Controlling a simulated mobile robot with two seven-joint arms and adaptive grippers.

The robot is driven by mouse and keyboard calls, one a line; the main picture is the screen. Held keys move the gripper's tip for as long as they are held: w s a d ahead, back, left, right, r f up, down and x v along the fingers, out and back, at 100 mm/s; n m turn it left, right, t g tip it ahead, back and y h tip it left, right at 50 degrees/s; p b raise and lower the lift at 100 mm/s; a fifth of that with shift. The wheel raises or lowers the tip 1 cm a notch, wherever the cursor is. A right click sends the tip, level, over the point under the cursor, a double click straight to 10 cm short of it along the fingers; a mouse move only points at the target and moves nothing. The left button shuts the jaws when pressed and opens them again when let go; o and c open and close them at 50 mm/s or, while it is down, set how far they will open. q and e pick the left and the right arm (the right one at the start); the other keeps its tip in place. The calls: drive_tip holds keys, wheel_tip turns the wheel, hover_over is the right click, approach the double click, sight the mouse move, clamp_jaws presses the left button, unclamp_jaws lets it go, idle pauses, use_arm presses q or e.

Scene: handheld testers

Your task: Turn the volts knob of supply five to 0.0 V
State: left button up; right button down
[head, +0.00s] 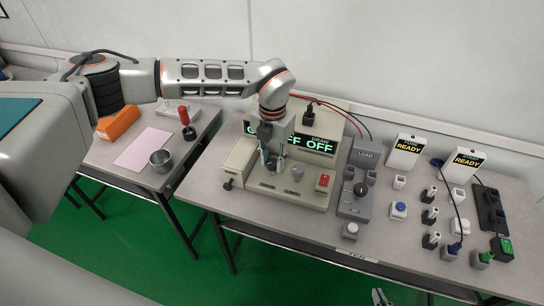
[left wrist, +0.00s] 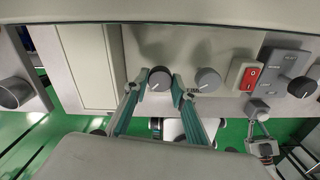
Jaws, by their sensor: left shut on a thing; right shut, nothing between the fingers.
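The beige power supply (head: 240,158) stands on the middle table; its green display (head: 318,147) reads OFF, and the other readout is partly covered by my arm. My left gripper (head: 272,163) is down at its front panel. In the left wrist view its fingers (left wrist: 158,80) are shut on a dark round knob (left wrist: 158,76) with a pale pointer mark. A grey knob (left wrist: 208,79) sits to the right, apart from the fingers. The knob labels are too small to read. My right gripper (head: 380,297) is shut and empty at the bottom edge, clear of the table.
A red rocker switch (head: 323,182) is right of the knobs. A grey LOAD box (head: 366,155), two READY testers (head: 405,152) (head: 464,163) and several small plugs stand further right. The left table holds a metal cup (head: 160,161), a pink sheet (head: 141,147) and a red-handled tool (head: 185,119).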

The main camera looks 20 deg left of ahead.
sight(273, 162)
use_arm(q)
drive_tip(key=n+p, duration=0.1)
drive_tip(key=n, duration=0.3)
drive_tip(key=shift+n, duration=2.3)
use_arm(e)
drive_tip(key=shift+w+r, duration=0.15)
drive_tip(key=shift+r, duration=0.9)
use_arm(q)
drive_tip(key=o, duration=1.1)
use_arm(e)
drive_tip(key=shift+r, duration=0.15)
use_arm(q)
drive_tip(key=shift+r, duration=0.2)
wheel_tip(273, 162, up, 12)
drive_tip(key=shift+f, duration=0.15)
